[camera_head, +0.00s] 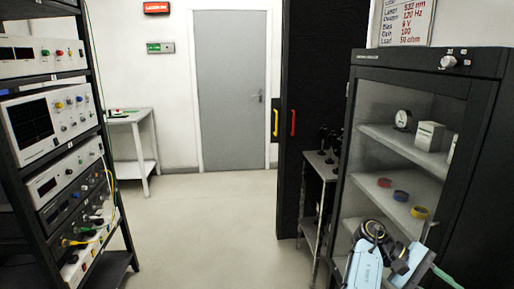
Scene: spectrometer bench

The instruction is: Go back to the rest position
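My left gripper is not in view. A light blue and black jointed form (363,267) stands at the bottom right, in front of the lower part of the glazed cabinet (425,57). I cannot tell whether it is part of my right arm. No fingertips can be made out on it, and its lower end is cut off by the picture edge. I see no gripper holding anything.
An instrument rack (60,160) stands close on the left. Open floor (215,225) runs to a grey door (230,90). A small table (130,117) is by the back wall. Right of the door are a black panel (303,70) and a narrow stand (317,163).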

